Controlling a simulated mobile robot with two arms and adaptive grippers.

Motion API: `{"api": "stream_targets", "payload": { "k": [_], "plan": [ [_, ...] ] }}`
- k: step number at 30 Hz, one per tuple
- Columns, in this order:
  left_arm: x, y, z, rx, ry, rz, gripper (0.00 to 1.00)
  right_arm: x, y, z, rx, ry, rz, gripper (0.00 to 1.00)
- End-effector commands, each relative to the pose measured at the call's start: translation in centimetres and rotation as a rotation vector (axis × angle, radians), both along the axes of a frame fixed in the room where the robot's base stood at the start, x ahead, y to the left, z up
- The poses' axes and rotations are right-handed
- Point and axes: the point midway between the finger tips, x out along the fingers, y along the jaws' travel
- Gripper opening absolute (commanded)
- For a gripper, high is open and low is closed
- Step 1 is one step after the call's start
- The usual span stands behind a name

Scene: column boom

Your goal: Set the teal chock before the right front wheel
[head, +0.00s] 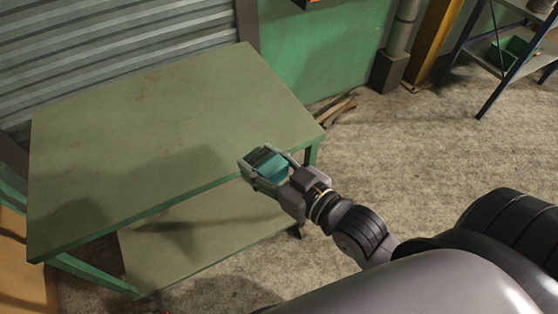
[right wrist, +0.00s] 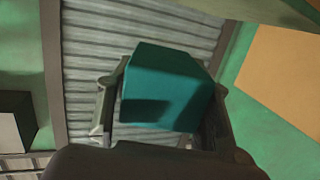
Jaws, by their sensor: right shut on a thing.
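The teal chock (head: 268,165) is held between the fingers of my right gripper (head: 264,168), which is shut on it. In the head view the gripper shows over the front right edge of the green table. The right wrist view shows the chock (right wrist: 165,88) as a teal block between the two fingers (right wrist: 165,95). No wheel is in view. My left gripper is not in view.
The green table (head: 150,130) has a bare top and a lower shelf (head: 205,235). A blue-legged rack (head: 490,75) with a green bin (head: 509,52) stands at the upper right. A pipe (head: 398,45) runs along the wall. The speckled floor (head: 430,140) is mostly clear.

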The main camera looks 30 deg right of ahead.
Motion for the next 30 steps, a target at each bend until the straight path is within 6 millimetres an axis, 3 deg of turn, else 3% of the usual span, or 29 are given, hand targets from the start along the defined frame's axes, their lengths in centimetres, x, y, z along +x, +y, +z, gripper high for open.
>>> {"api": "stream_targets", "payload": {
  "k": [15, 30],
  "plan": [
    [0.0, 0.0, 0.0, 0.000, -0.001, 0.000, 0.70, 2.9, 5.9, 1.8, -0.005, -0.005, 0.379, 0.13],
    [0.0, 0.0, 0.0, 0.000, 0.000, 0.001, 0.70, 4.6, 9.7, 3.0, -0.004, -0.007, 0.625, 0.13]
  ]
}}
